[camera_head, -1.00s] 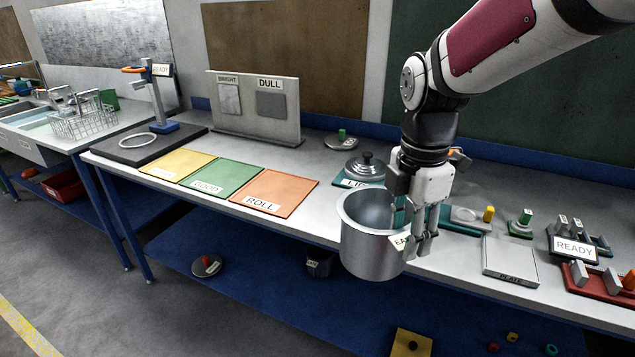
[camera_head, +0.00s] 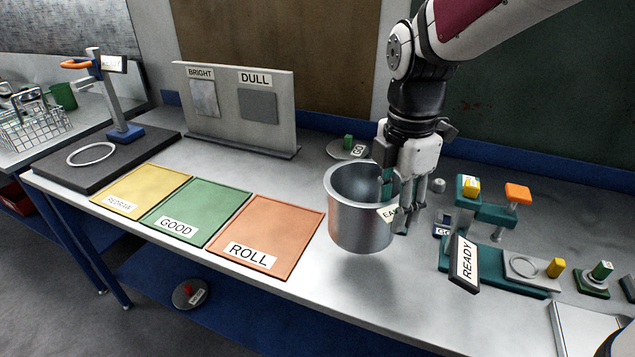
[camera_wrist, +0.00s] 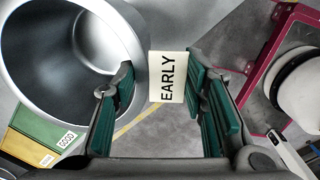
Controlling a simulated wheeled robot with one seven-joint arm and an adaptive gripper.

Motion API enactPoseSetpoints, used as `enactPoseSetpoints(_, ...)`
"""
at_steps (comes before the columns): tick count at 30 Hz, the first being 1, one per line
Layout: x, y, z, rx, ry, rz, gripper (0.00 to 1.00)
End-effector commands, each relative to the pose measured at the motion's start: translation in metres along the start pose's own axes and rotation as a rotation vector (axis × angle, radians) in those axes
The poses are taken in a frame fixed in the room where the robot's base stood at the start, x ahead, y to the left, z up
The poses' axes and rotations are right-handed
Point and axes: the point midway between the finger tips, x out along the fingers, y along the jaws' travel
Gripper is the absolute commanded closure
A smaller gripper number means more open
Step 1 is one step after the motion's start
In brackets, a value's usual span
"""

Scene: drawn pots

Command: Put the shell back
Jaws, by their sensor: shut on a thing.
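The shell, a grey metal open-topped pot (camera_head: 350,225), is upright at the middle of the head view. An EARLY tag (camera_head: 389,214) is at its right side. My gripper (camera_head: 396,200) comes down at that side, shut on the shell. The wrist view shows the shell's rim and hollow inside (camera_wrist: 75,50) at the left. The EARLY tag (camera_wrist: 167,77) is between my green finger pads there. The exact contact with the wall is hidden. The shell overlaps the bench in the picture; I cannot tell whether its base touches it.
Yellow (camera_head: 130,188), green (camera_head: 180,228) and orange ROLL (camera_head: 285,215) mats lie to the left. A BRIGHT/DULL board (camera_head: 225,135) stands behind them. A dark base with a white ring (camera_head: 65,164) is at far left. A teal fixture with a READY sign (camera_head: 464,264) stands close on the right.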

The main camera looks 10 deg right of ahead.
Motion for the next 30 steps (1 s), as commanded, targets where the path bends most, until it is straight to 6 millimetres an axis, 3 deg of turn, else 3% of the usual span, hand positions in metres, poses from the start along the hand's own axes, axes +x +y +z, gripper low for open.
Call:
enactPoseSetpoints(9,0.049,-0.002,-0.001,-0.001,0.001,-0.004,1.0)
enactPoseSetpoints(21,0.094,-0.002,-0.003,0.0,0.001,-0.003,1.0)
enactPoseSetpoints(30,0.1,-0.002,-0.003,0.0,0.0,-0.001,1.0)
